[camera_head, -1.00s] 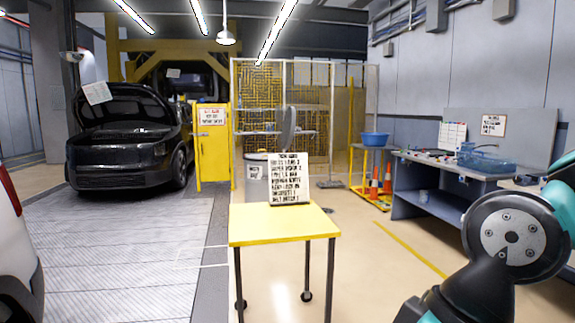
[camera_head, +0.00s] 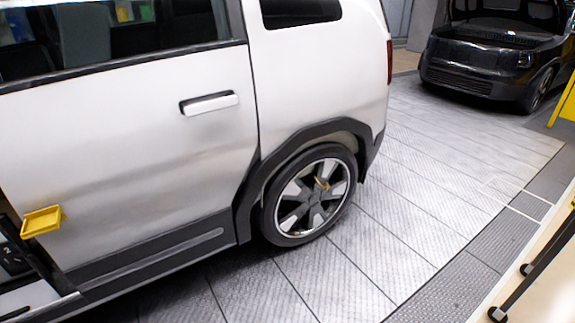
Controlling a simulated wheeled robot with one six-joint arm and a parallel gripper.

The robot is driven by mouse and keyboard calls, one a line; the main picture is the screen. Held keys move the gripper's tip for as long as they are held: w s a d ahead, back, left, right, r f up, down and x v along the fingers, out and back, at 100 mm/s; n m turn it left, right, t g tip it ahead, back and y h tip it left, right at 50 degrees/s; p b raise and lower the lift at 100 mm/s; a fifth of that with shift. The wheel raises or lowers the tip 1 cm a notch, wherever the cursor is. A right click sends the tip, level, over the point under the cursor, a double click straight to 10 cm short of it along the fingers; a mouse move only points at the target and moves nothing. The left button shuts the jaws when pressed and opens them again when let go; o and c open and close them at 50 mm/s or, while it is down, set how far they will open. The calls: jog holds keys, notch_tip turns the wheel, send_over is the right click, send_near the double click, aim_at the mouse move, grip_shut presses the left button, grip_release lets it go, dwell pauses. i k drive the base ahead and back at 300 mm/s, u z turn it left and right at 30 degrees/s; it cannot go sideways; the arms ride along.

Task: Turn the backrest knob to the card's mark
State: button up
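The backrest knob and the card with its mark are not in view now. A white vehicle (camera_head: 150,140) fills the left and middle of the head view. At the lower left edge, a dark part with a white figure 2 (camera_head: 14,262) is cut off by the frame. My gripper is not in view.
A small yellow tray (camera_head: 41,220) juts out at the vehicle's left. The rear wheel (camera_head: 312,196) stands on grey ribbed flooring (camera_head: 420,180), which is clear to the right. A black car (camera_head: 490,55) with its hood up stands behind.

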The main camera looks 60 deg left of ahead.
aim_at(19, 260)
jog(key=u, duration=0.55)
jog(key=k, duration=0.65)
jog(key=u, duration=1.4)
jog(key=i, duration=0.85)
jog(key=u, duration=1.6)
jog(key=i, duration=1.15)
jog(key=u, duration=0.75)
